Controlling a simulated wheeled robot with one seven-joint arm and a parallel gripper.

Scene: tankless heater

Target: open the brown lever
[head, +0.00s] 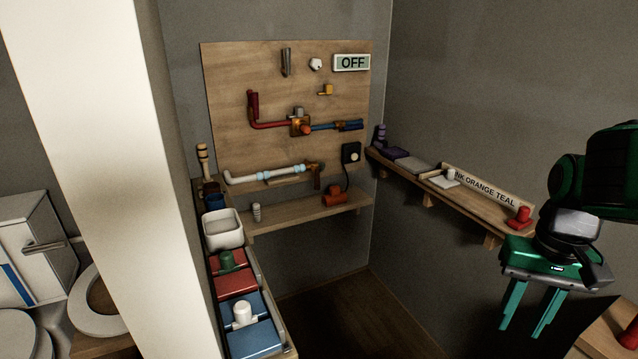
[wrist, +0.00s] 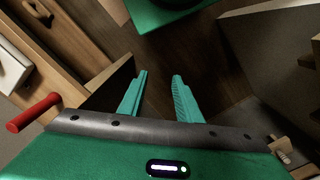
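The pipe is at the bottom of the wooden board on the back wall, in the head view. My gripper (head: 523,335) is far to the right of the lever and nearer the camera. Its teal fingers point down and stand apart, with nothing between them. They also show open and empty in the wrist view (wrist: 160,76). I cannot make out the brown lever in the wrist view.
The wooden board (head: 225,95) also holds red and blue pipes (head: 268,125) and an OFF sign (head: 352,62). A shelf (head: 300,212) runs below it. Side shelves hold a white bin (head: 222,230), colored blocks and a red knob (head: 522,216). The middle floor (head: 350,310) looks clear.

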